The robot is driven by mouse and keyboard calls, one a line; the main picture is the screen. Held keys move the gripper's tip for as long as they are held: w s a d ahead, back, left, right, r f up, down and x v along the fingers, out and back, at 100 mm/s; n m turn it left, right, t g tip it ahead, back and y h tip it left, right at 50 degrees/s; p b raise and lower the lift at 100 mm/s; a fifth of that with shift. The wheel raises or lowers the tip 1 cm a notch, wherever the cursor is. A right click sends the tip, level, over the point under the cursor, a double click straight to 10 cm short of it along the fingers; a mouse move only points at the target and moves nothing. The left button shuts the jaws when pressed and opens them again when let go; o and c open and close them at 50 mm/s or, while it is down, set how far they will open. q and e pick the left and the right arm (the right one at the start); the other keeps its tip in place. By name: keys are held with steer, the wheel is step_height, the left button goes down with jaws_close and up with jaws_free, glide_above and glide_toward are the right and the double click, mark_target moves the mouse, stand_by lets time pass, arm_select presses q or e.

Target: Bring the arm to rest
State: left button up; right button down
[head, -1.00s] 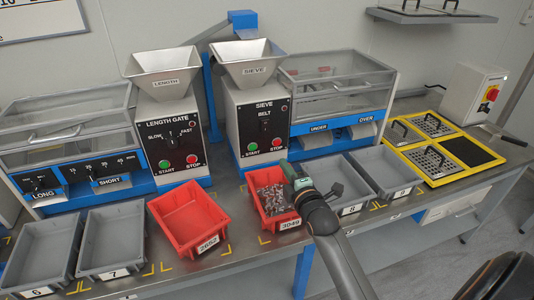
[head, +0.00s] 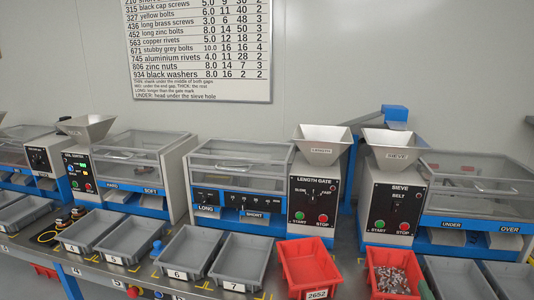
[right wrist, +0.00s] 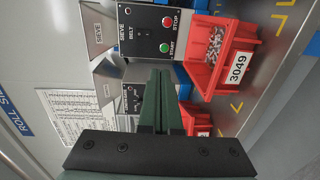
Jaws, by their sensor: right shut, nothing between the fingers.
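My right gripper (right wrist: 160,76) shows in the right wrist view, its dark green fingers together and empty. It hangs in the air, with the sieve machine (right wrist: 150,35) and the red bin 3049 (right wrist: 228,75) beyond it. In the head view that bin (head: 393,272), holding a heap of small metal parts (head: 391,280), stands below the sieve machine (head: 393,205). My left gripper is in neither view.
The empty red bin 2652 (head: 302,268) stands in front of the length gate (head: 312,205). Grey bins 6 (head: 187,250) and 7 (head: 241,260) are to its left. A wall chart (head: 200,90) hangs above the bench.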

arm_select(q)
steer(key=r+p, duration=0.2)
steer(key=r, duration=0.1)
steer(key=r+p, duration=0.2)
steer(key=p, duration=0.1)
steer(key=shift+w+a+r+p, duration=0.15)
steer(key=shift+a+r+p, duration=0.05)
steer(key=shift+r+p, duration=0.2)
arm_select(e)
steer(key=s+a+f+m+g+y, duration=0.3)
steer(key=s+a+f+m, duration=0.3)
steer(key=s+a+f, duration=0.2)
steer(key=s+a+f+m+g+y, duration=0.3)
steer(key=s+a+f+m, duration=0.4)
steer(key=s+a, duration=0.5)
steer(key=s+f+g, duration=0.1)
steer(key=s+f, duration=0.1)
steer(key=s, duration=0.3)
steer(key=shift+f, duration=0.2)
